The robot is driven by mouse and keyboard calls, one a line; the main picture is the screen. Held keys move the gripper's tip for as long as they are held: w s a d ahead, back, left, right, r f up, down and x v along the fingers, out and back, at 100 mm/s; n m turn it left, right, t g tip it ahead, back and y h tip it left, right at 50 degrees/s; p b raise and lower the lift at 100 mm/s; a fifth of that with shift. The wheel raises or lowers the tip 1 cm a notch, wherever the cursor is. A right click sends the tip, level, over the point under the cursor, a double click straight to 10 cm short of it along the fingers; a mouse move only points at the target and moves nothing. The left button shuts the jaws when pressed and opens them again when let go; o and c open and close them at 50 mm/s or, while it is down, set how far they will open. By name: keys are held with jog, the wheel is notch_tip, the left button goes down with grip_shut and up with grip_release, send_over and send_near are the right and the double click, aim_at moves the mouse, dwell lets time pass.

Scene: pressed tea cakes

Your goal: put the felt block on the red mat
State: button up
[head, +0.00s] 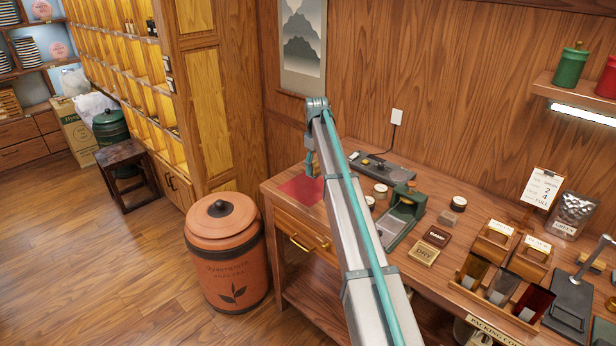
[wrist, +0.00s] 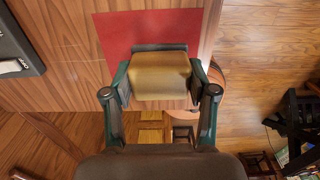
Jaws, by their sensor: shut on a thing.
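The felt block (wrist: 160,78) is tan with a dark strip along its far side. My gripper (wrist: 160,88) is shut on it, one finger at each side, in the wrist view. The red mat (wrist: 120,32) shows beyond and around the far part of the block, which hides some of it. I cannot tell the gap between block and mat. In the head view the red mat (head: 300,190) lies at the left end of the wooden table. My arm's end is above it there, and the block cannot be made out.
A terracotta bin (head: 228,250) stands on the floor by the table's left end. A dark flat device (head: 380,168) lies right of the mat; tins, a green press (head: 402,212) and boxes (head: 500,240) fill the table farther right. The table edge is close to the mat.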

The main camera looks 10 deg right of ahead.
jog(key=w+f+p, duration=0.1)
jog(key=w+f, duration=0.1)
jog(key=w+a+f, duration=0.1)
jog(key=w+f, duration=0.1)
jog(key=w+f+p, duration=0.1)
jog(key=f, duration=0.1)
jog(key=shift+w+a+f+p, duration=0.25)
jog(key=shift+w+a+p, duration=0.05)
jog(key=shift+w+a, duration=0.1)
jog(key=shift+s+f+p, duration=0.1)
jog(key=shift+f+p, duration=0.6)
jog(key=shift+f, duration=0.75)
jog(key=shift+f, duration=0.15)
jog(key=o, duration=1.1)
notch_tip(320, 180, up, 12)
jog(key=b, duration=0.4)
jog(key=shift+r, duration=0.2)
jog(key=shift+a, duration=0.1)
